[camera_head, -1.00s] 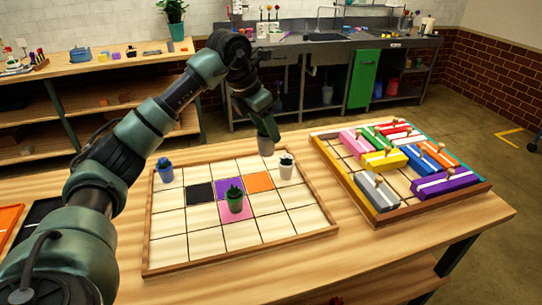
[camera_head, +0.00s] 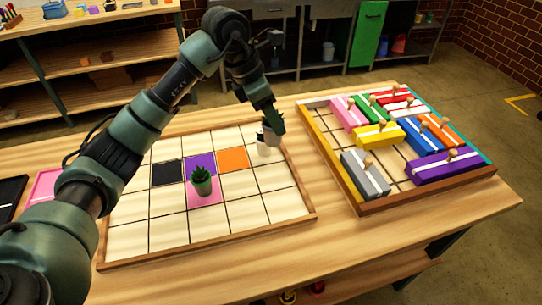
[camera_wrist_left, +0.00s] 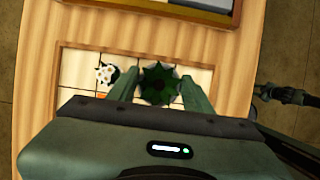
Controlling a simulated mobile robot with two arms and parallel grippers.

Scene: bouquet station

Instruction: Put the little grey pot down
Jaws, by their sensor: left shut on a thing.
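Whether the grey pot touches the board is unclear.
A green plant in a dark pot (camera_head: 202,185) stands on the pink square. Black (camera_head: 167,173), purple and orange (camera_head: 233,159) squares lie behind it. Several front squares are bare. A framed tray of coloured blocks (camera_head: 350,190) is to the right.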

